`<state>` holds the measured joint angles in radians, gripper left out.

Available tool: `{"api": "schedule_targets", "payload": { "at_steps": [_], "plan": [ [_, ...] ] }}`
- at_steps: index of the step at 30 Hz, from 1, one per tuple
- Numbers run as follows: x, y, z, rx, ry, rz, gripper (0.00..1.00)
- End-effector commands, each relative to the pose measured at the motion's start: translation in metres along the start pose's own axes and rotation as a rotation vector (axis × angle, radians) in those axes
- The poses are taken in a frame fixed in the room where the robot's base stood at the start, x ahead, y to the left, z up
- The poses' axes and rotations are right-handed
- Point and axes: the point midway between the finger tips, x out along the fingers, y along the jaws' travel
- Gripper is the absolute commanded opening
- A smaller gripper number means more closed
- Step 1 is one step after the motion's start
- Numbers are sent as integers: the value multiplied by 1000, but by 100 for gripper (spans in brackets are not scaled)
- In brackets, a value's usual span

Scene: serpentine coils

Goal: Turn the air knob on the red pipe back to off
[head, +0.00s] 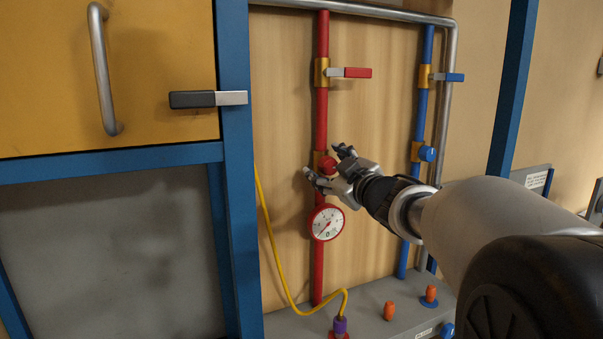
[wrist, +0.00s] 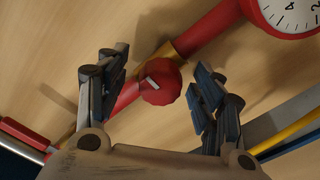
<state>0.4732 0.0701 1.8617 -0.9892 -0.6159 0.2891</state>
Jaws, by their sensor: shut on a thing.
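The red air knob (head: 327,166) sits on a brass fitting on the red pipe (head: 321,115), above the round gauge. In the wrist view the knob (wrist: 162,82) is a round faceted red cap with a short pale mark on its face. My gripper (head: 326,163) reaches in from the right and is shut on the knob. In the wrist view its two dark fingers stand on either side of the knob. The exact contact spots are hard to see. The gauge (head: 326,223) has a white dial in a red rim.
A red-handled lever valve (head: 350,72) sits higher on the red pipe. A blue pipe (head: 420,112) with a blue knob (head: 427,153) runs to the right, behind my arm. A yellow hose (head: 270,240) hangs at left. A blue frame post (head: 238,170) stands left of the panel.

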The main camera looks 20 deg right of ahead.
Motion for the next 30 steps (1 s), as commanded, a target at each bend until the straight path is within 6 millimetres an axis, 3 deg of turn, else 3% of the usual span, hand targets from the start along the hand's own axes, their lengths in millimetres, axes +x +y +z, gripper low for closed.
{"api": "schedule_targets", "payload": {
  "at_steps": [1, 14, 24, 30],
  "plan": [
    [-1, 0, 4, -194, -10, -5, 28],
    [-2, 1, 4, -250, -12, -5, 28],
    [-2, 1, 5, -479, -11, -4, 28],
    [-2, 2, 3, -522, -11, -5, 28]
  ]
}}
